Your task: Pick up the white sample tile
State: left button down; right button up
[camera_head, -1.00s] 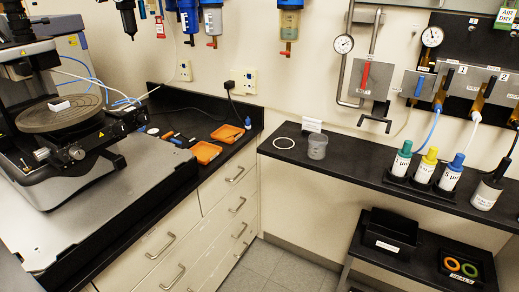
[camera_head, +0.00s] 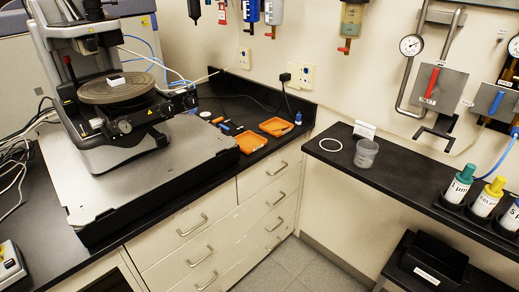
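The white sample tile (camera_head: 116,81) is small and lies on the round grey stage (camera_head: 117,94) of the stylus profiler (camera_head: 100,60), at the upper left of the head view. The profiler stands on a grey base plate (camera_head: 150,171) on the black counter. Neither of my grippers shows in the view. Nothing hides the tile.
Orange trays (camera_head: 251,143) and small tools lie right of the profiler. A clear cup (camera_head: 366,153), a white ring (camera_head: 331,144) and capped bottles (camera_head: 488,197) stand on the right counter. Open floor (camera_head: 277,271) lies between the counters. Cables are at the far left.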

aim_at(117, 80)
jog(key=i+l+u, duration=0.15)
jog(key=l, duration=0.5)
jog(key=i+l+u, duration=0.2)
jog(key=l, duration=0.5)
jog(key=l+u, duration=0.15)
jog(key=l, duration=0.5)
